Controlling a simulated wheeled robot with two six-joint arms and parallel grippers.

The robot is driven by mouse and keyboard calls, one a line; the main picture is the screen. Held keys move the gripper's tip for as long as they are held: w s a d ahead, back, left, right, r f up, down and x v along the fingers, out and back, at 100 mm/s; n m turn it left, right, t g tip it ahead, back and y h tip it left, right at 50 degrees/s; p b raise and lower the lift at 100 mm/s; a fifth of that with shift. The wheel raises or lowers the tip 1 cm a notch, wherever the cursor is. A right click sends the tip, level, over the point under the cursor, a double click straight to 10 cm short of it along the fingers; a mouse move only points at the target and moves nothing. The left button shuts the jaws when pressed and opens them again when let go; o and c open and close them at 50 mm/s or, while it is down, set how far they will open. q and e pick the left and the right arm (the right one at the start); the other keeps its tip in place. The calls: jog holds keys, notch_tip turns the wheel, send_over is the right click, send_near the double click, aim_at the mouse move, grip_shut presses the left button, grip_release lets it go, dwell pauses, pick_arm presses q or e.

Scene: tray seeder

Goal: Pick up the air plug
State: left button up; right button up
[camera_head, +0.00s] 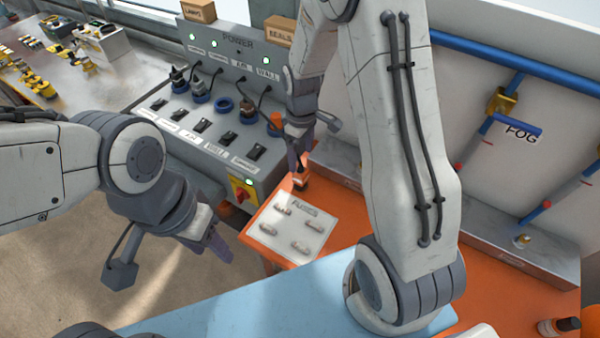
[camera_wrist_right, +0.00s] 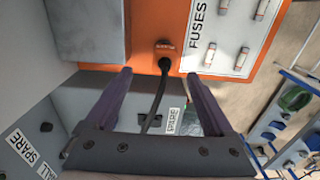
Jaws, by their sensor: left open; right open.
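An orange plug (camera_wrist_right: 165,48) with a black cable lies on the orange bench top, beside the fuse board; its marking is too small to read, so I cannot tell if it is the air plug. It also shows in the head view (camera_head: 301,180). My right gripper (camera_head: 298,165) is just above it, pointing down; in the right wrist view its open purple fingers (camera_wrist_right: 158,82) stand either side of the cable, with the plug ahead of the tips.
A grey power panel (camera_head: 232,45) with sockets, cables and switches stands behind. The fuse board (camera_head: 292,228) with several fuses lies just in front of the plug. A blue mat (camera_head: 255,300) covers the near bench. Blue pipes run along the right wall.

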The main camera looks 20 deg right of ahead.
aim_at(301, 170)
notch_tip(301, 170, down, 3)
jog(key=shift+s+f, duration=0.1)
jog(key=f, duration=0.1)
jog(key=f+p, duration=0.1)
jog(key=f, duration=0.1)
jog(key=f+p, duration=0.1)
jog(key=shift+s+a+f, duration=0.2)
jog(key=shift+s+f, duration=0.05)
jog(key=shift+f, duration=0.3)
grip_shut()
